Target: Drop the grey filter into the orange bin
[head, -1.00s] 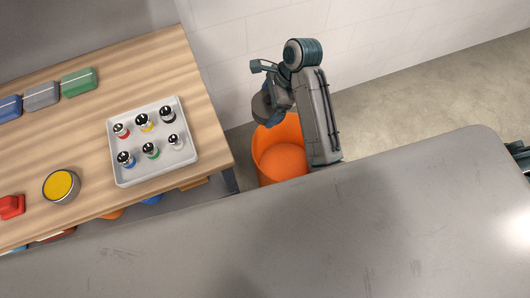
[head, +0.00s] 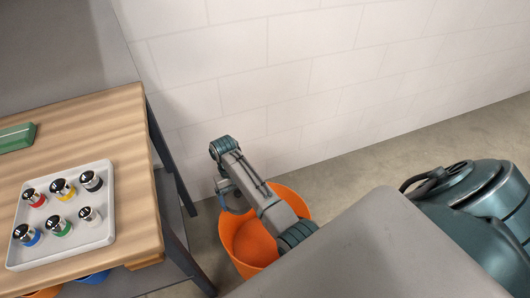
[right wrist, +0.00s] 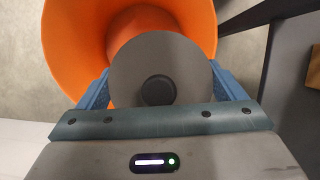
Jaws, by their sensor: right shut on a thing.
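The grey filter (right wrist: 128,72) is a round disc with a black knob in its middle, seen in the right wrist view. My right gripper (right wrist: 160,82) is shut on it, with a blue finger at either side. The orange bin (right wrist: 62,40) opens behind and beyond the filter there; the disc overlaps part of its opening. In the head view the bin (head: 248,245) stands on the floor. My right gripper (head: 231,198) is at its far left rim, above it, and my forearm crosses the opening. The filter is hard to make out there. My left gripper is out of view.
A wooden table (head: 110,130) stands left of the bin, with a white tray (head: 100,228) of coloured-banded pieces and a green block (head: 16,137). A dark table leg (head: 170,155) is near the bin. A white wall (head: 300,70) rises behind.

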